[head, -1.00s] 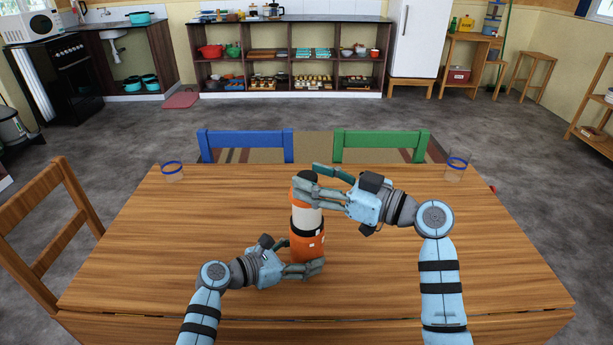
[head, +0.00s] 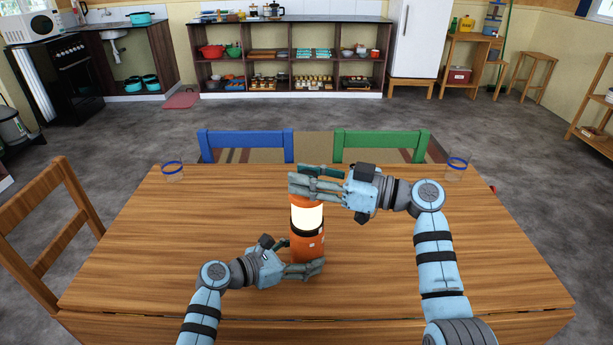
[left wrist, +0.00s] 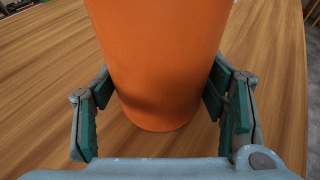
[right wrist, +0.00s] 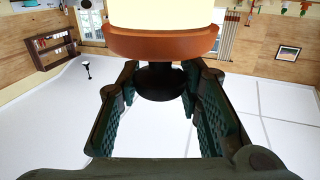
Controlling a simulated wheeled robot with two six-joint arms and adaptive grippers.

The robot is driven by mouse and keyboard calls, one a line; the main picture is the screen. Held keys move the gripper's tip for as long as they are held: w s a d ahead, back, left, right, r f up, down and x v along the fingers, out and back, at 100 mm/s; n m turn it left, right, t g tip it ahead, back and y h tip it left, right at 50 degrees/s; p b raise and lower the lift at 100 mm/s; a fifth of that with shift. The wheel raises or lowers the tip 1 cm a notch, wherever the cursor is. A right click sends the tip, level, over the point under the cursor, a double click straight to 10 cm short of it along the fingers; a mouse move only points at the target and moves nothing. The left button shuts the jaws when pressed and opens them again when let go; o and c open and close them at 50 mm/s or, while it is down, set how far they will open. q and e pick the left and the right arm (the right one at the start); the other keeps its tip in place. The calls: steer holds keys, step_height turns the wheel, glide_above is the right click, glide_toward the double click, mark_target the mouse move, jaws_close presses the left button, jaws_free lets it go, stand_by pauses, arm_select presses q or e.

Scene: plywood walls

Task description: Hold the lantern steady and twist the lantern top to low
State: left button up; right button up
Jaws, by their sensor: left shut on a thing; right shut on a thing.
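The lantern (head: 308,246) stands upright on the table, with an orange body and a pale, glowing globe (head: 308,216). My left gripper (head: 302,260) is shut around the lower orange body, which fills the middle of the left wrist view (left wrist: 160,65). My right gripper (head: 303,184) is shut on the lantern top, coming from the right. The right wrist view shows the black knob of the lantern top (right wrist: 160,82) between the fingers, beside an orange rim (right wrist: 162,44) and the bright globe. The fingers mostly hide the top in the head view.
The wooden table (head: 440,270) is otherwise clear around the lantern. A blue-rimmed glass (head: 172,173) stands at the far left and another (head: 456,169) at the far right. A blue chair (head: 245,143) and a green chair (head: 380,143) are at the far edge.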

steer(key=shift+n+g+y, duration=0.3)
steer(key=shift+n+g, duration=0.8)
steer(key=shift+g, duration=0.6)
steer(key=o, duration=1.2)
steer(key=shift+c, duration=0.2)
steer(key=shift+d, duration=0.15)
steer(key=s+d, duration=0.1)
steer(key=d, duration=1)
steer(key=shift+s+d, duration=0.25)
steer(key=shift+d, duration=0.15)
